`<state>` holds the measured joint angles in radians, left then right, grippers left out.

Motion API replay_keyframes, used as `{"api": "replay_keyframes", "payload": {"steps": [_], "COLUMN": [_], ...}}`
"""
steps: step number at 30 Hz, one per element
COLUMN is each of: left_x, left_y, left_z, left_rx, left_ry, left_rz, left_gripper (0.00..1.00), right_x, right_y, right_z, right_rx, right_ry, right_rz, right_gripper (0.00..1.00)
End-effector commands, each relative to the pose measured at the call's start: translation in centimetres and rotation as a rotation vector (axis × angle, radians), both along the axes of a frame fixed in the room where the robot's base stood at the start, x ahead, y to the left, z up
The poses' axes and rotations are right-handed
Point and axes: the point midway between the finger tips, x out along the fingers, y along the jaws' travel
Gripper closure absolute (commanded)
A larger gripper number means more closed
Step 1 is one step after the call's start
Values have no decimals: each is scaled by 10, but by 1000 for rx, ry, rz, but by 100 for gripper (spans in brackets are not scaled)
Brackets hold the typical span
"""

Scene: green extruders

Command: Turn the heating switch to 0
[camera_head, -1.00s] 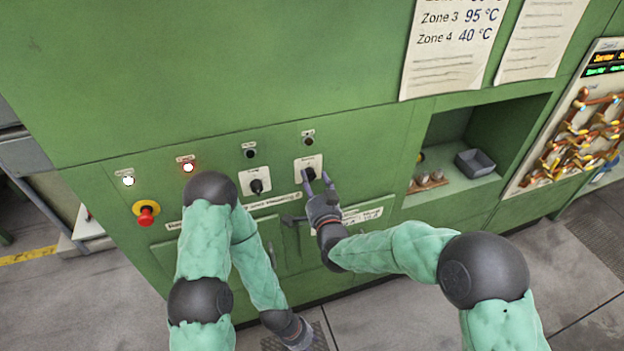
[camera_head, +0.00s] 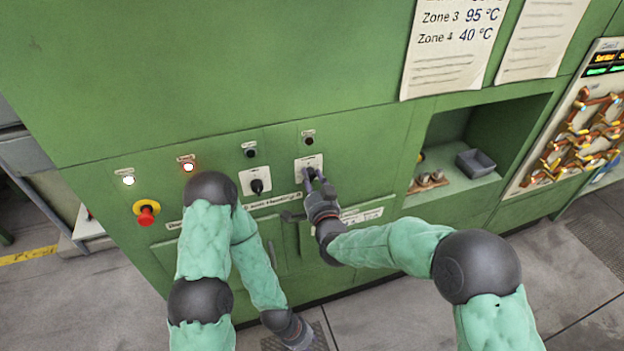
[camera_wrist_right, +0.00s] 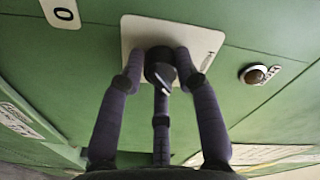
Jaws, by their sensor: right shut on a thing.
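My right gripper (camera_head: 314,178) is at the right-hand switch plate (camera_head: 303,162) on the green machine front. In the right wrist view its fingers (camera_wrist_right: 160,62) are closed around the black rotary switch (camera_wrist_right: 158,76), one on each side and a third below. A short white mark shows on the switch; the printing on its white plate (camera_wrist_right: 135,35) is too small to read surely. Another black rotary switch (camera_head: 257,186) sits on a plate to the left, free of my grippers. My left gripper (camera_head: 300,338) hangs low at the bottom of the head view, its fingers not clear.
A recess with a grey bin (camera_head: 475,162) opens at the right. Cabinet doors lie below the switches.

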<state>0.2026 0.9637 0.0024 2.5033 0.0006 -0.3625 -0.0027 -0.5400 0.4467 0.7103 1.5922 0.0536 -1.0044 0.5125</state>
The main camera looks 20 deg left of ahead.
Motion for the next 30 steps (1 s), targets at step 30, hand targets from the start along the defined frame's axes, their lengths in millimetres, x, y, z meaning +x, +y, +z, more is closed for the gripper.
{"api": "replay_keyframes", "payload": {"steps": [30], "left_x": [0], "left_y": [0], "left_z": [-81], "left_rx": [0], "left_ry": [0], "left_rz": [0], "left_gripper": [60], "right_x": [3], "right_y": [-1], "right_z": [4], "right_rx": [-626], "right_ry": [-439], "right_rz": [-10], "right_gripper": [100]}}
